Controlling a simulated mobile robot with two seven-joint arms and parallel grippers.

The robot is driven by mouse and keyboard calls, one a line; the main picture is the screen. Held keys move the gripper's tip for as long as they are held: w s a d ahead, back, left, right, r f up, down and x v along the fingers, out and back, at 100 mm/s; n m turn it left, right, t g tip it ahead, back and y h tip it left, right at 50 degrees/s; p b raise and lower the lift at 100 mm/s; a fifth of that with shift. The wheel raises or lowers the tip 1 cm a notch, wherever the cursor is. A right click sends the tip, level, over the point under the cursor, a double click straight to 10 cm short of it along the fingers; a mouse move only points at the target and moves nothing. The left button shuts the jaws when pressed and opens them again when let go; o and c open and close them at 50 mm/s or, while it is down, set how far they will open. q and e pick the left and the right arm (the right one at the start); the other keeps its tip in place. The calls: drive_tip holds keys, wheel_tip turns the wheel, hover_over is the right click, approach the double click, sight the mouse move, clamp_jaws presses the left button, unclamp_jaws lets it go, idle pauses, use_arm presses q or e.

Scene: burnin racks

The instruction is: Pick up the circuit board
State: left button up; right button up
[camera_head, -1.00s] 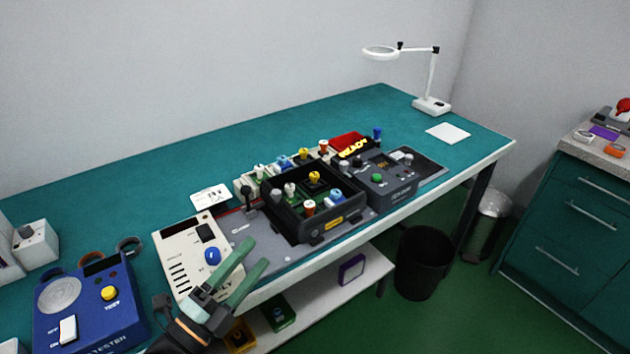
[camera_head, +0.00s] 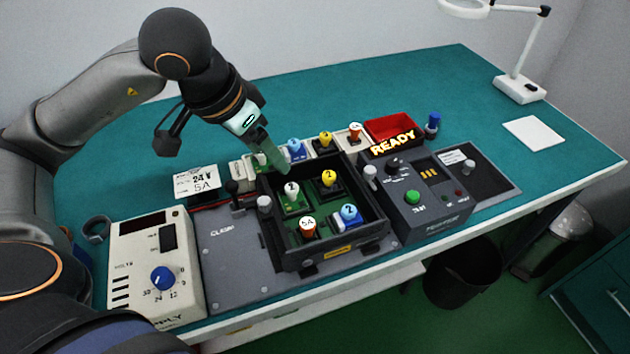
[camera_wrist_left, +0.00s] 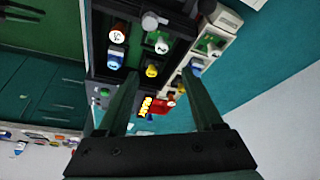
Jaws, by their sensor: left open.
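Green circuit boards sit in a dark tray (camera_head: 285,250). They carry knob-like parts: a white one (camera_head: 291,190), a yellow one (camera_head: 329,178), an orange-red one (camera_head: 308,226) and a blue one (camera_head: 349,214). Which board the task means I cannot tell. More such parts stand in a pale rack behind the tray. My left gripper (camera_head: 277,160) is open and empty above the tray's back left corner, pointing down. In the left wrist view its two fingers (camera_wrist_left: 165,92) are spread, with the tray and rack beyond them. My right gripper is not in view.
A power supply (camera_head: 135,256) stands left of the tray. The back of the teal table is clear.

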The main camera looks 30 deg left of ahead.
sight(291, 187)
use_arm(q)
drive_tip(key=x, duration=1.2)
drive_tip(key=shift+a+f+p, duration=0.15)
drive_tip(key=shift+a+p, duration=0.05)
drive_tip(key=shift+p, duration=0.1)
clamp_jaws()
